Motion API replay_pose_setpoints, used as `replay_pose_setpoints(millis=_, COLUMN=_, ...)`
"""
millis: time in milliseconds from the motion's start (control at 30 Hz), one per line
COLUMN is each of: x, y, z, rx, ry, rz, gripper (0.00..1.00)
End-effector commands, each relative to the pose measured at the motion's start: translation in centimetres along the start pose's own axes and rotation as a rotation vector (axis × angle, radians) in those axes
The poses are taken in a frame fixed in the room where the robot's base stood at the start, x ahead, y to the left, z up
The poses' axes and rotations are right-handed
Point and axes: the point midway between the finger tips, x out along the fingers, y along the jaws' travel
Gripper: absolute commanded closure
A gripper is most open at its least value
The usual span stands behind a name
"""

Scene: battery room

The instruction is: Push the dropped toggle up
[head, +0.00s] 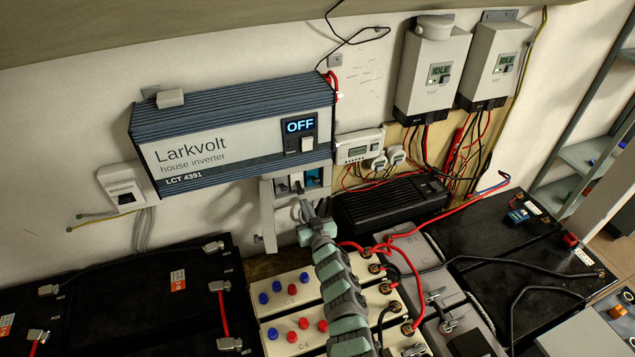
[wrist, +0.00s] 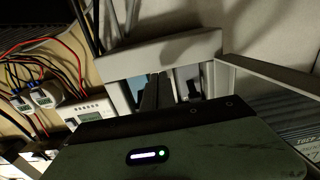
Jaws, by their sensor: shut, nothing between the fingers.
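A grey breaker box (head: 267,212) is mounted on the wall under the inverter. Its window holds toggles: a pale toggle (head: 296,179) in the middle and a blue part (head: 314,177) at the right. Which toggle is dropped is not clear. My gripper (head: 304,205) is shut and empty, its tips just in front of the box's lower window. In the wrist view, my gripper's fingers (wrist: 150,94) reach to the box's frame (wrist: 165,57), with window openings either side. Contact with a toggle cannot be made out; the fingers hide part of the window.
The Larkvolt inverter (head: 230,135) above reads OFF. A small white meter (head: 358,147) and a black ribbed unit (head: 390,205) are close at the right. Batteries (head: 288,305) with terminals and cables lie below. A white switch box (head: 122,187) hangs at the left.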

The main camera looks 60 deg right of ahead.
Motion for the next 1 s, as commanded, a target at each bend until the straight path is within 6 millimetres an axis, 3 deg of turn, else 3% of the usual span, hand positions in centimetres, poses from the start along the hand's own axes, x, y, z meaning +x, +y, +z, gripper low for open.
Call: replay_pose_setpoints(millis=1000, x=1.5, y=-0.1, z=0.0, rx=0.001, ry=0.0, rz=-0.001, gripper=1.0)
